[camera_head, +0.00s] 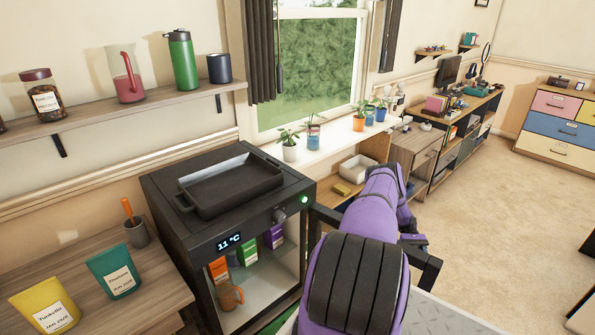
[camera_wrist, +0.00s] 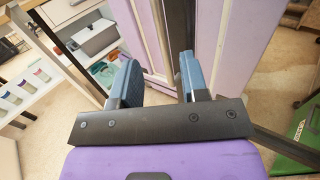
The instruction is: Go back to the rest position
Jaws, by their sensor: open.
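My gripper (camera_wrist: 158,70) shows in the wrist view with its two blue-grey fingers apart. Nothing is held between them. Behind the fingers are pale pinkish panels and a dark upright bar. In the head view my purple arm reaches forward from the bottom centre, to the right of the black cabinet, and hides what is behind it. I cannot make out the gripper's fingers in that view.
A black glass-front cabinet (camera_head: 165,205) with a dark tray (camera_head: 225,190) on top stands close left of my arm. A wall shelf (camera_head: 185,108) holds containers. Potted plants line the sill (camera_head: 335,138). Carpet (camera_head: 500,200) is open at right. A green box (camera_wrist: 298,150) lies right in the wrist view.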

